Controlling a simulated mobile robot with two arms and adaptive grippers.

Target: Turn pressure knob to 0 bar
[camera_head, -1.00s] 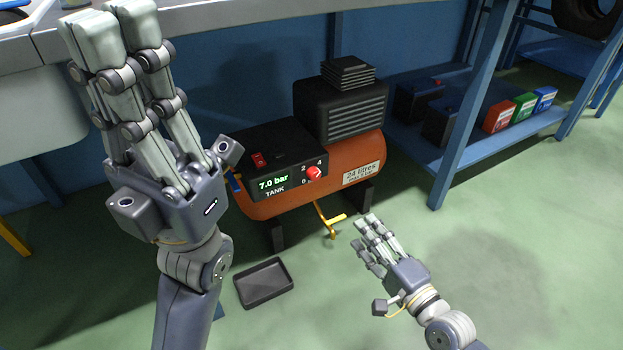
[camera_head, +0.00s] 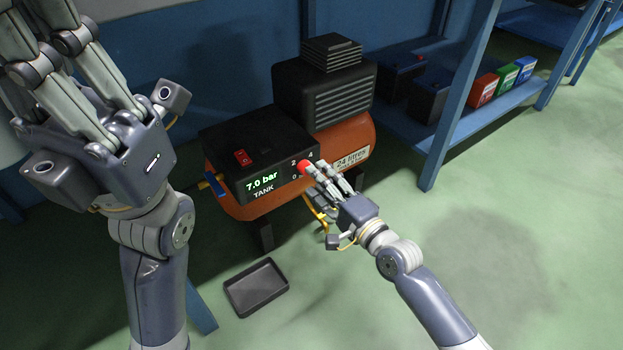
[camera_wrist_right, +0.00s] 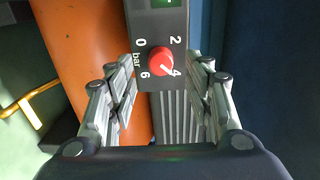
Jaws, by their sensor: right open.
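The red pressure knob (camera_head: 304,167) sits on the black front panel of the orange compressor (camera_head: 352,139). In the right wrist view the knob (camera_wrist_right: 162,62) shows with the marks 0, 2, 4 and 6 bar around it; its light pointer line is near 4. The display (camera_head: 262,180) reads 7.0 bar. My right gripper (camera_head: 322,178) is open, its fingertips close to the knob in the head view. In the wrist view its fingers lie on either side of the knob; I cannot tell whether they touch it. My left gripper (camera_head: 55,60) is large in the foreground at left, its fingertips out of frame.
A red switch (camera_head: 242,157) is on the panel's top. A yellow-orange tap (camera_head: 318,212) hangs below the tank. A black tray (camera_head: 256,287) lies on the floor. A blue shelf post (camera_head: 459,95) stands right of the compressor. The floor at right is clear.

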